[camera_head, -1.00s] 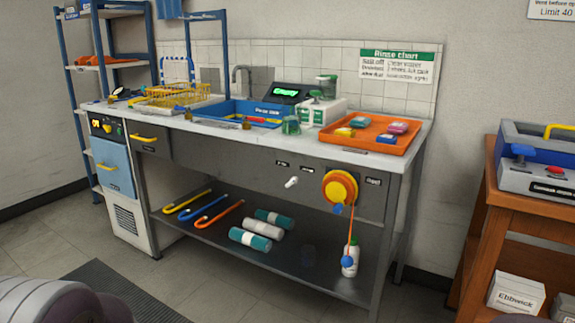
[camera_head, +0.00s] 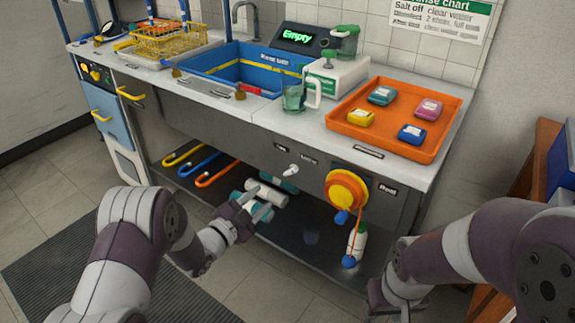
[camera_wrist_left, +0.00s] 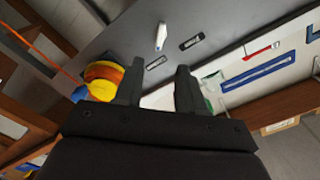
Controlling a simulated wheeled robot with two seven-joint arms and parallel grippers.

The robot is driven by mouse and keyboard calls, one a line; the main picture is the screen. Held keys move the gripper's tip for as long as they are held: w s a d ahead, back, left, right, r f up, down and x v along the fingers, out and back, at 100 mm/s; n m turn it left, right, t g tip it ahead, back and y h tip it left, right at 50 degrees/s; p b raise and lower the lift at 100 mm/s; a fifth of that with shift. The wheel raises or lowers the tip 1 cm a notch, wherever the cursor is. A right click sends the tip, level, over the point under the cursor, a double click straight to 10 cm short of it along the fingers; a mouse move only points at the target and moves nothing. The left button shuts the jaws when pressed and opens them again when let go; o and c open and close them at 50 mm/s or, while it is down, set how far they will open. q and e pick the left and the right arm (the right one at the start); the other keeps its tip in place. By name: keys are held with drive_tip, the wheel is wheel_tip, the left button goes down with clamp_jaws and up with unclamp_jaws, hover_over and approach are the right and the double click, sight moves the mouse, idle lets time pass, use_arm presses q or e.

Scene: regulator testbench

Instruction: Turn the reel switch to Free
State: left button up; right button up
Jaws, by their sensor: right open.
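The reel switch (camera_head: 293,169) is a small white lever on the grey bench front, below two dark labels I cannot read. Its handle points to the lower left in the head view. It also shows in the left wrist view (camera_wrist_left: 161,36), beyond the fingertips. My left gripper (camera_head: 255,204) is open and empty, in front of the bench, below and left of the switch and apart from it. Its fingers stand apart in the left wrist view (camera_wrist_left: 158,88). My right gripper (camera_head: 388,302) is open at the lower right, away from the switch; its fingers are hardly visible.
An orange and yellow reel (camera_head: 345,190) sits right of the switch, with an orange line hanging down. A glass mug (camera_head: 294,96) and an orange tray (camera_head: 440,113) stand on the bench above. Bottles (camera_head: 267,191) and coloured hooks (camera_head: 217,175) lie on the lower shelf.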

sight(288, 174)
use_arm(q)
drive_tip(key=b+x, duration=0.2)
drive_tip(key=x, duration=1)
drive_tip(key=shift+w+d, duration=0.1)
drive_tip(key=shift+w, duration=0.15)
clamp_jaws()
